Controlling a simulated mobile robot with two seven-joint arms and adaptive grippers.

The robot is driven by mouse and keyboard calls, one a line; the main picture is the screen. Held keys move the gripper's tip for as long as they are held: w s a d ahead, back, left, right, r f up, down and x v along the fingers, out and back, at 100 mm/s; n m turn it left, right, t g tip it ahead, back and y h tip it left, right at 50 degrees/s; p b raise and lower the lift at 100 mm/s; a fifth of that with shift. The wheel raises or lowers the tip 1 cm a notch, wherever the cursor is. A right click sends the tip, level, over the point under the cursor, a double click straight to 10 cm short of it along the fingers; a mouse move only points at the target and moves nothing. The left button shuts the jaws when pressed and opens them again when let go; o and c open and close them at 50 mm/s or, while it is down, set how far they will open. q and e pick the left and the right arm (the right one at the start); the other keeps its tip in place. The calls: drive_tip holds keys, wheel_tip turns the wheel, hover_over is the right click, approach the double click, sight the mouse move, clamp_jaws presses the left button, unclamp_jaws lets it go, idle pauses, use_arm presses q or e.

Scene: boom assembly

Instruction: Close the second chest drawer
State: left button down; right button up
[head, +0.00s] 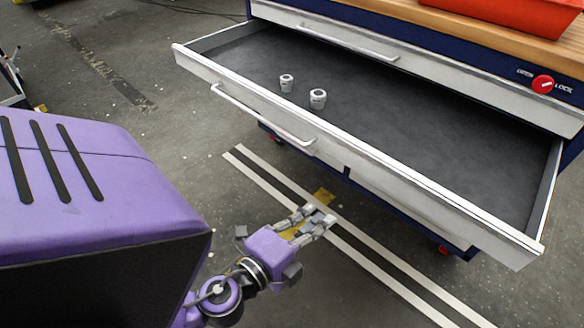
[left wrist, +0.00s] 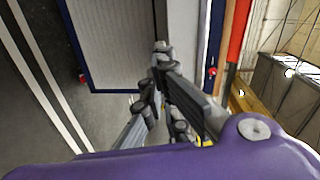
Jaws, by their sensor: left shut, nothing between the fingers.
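The chest drawer (head: 430,150) is pulled far out of the tool chest. It has a white front with a bar handle (head: 262,116) on its left part and a dark lining. Two small grey metal parts, one on the left (head: 286,83) and one on the right (head: 318,98), stand inside it. My left gripper (head: 318,217) is in front of and below the drawer front, apart from it in the head view, shut and empty. In the left wrist view its fingers (left wrist: 152,80) show close to pale chest surfaces; contact there cannot be told. My right gripper is not in view.
Above the open drawer is another white drawer front with a handle (head: 348,43), which looks closed. The chest has a wooden top (head: 480,22), a red bin (head: 530,12) and a red lock knob (head: 543,84).

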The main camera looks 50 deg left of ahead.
use_arm(q)
wheel_tip(320, 180, up, 4)
drive_tip(key=m+t, duration=0.1)
drive_tip(key=m, duration=0.1)
drive_tip(key=p, duration=0.4)
approach(365, 164)
drive_tip(key=w, duration=0.6)
drive_tip(key=shift+a, duration=0.2)
drive_tip(key=shift+w, duration=0.45)
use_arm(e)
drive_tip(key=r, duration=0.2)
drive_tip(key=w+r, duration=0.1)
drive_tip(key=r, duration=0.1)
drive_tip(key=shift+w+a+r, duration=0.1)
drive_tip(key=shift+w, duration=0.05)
